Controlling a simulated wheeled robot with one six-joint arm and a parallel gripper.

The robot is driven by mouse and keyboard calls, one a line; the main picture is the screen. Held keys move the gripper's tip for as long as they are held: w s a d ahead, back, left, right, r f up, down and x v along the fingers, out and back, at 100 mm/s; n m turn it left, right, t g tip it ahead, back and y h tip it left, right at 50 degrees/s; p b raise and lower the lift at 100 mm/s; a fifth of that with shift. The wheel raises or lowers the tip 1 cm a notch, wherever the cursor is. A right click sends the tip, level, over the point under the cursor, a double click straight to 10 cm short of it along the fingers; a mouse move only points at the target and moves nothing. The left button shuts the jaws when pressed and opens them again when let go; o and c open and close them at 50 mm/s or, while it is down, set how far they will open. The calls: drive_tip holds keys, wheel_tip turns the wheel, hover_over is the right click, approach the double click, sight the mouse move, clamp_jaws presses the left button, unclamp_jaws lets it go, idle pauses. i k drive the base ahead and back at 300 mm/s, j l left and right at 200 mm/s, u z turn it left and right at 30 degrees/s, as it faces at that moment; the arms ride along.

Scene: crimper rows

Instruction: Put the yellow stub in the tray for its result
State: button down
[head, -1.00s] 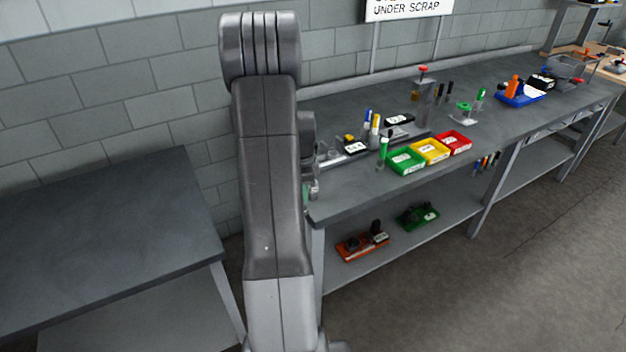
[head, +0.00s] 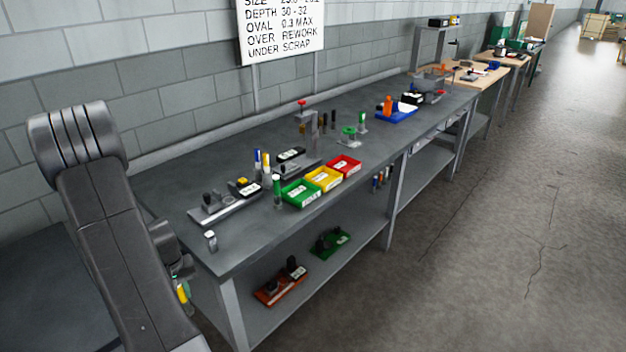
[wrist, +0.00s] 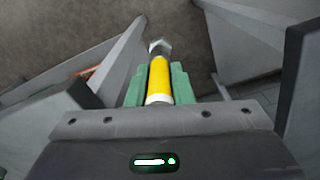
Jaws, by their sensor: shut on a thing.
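The yellow stub (wrist: 159,78) is held lengthwise between the green pads of my gripper (wrist: 160,84) in the wrist view. It has a white band at its near end and a grey metal tip at its far end. In the head view a bit of the yellow stub (head: 183,291) shows beside my arm, off the bench's near left corner and below its top. Three small trays stand in a row on the bench: green (head: 305,203), yellow (head: 331,186) and red (head: 350,172). Each has a white label too small to read.
The wall sign (head: 282,30) reads DEPTH 30 - 32, OVAL 0.3 MAX, OVER REWORK, UNDER SCRAP. A grey fixture (head: 225,205) and upright markers (head: 277,190) stand left of the trays. A small metal piece (head: 211,240) stands near the bench corner. The bench front strip is mostly clear.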

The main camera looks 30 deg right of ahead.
sight(343, 168)
drive_tip(key=l+u, duration=0.3)
drive_tip(key=l, duration=0.25)
drive_tip(key=k+l+u, duration=0.25)
drive_tip(key=l, duration=1.45)
drive_tip(key=z, duration=0.05)
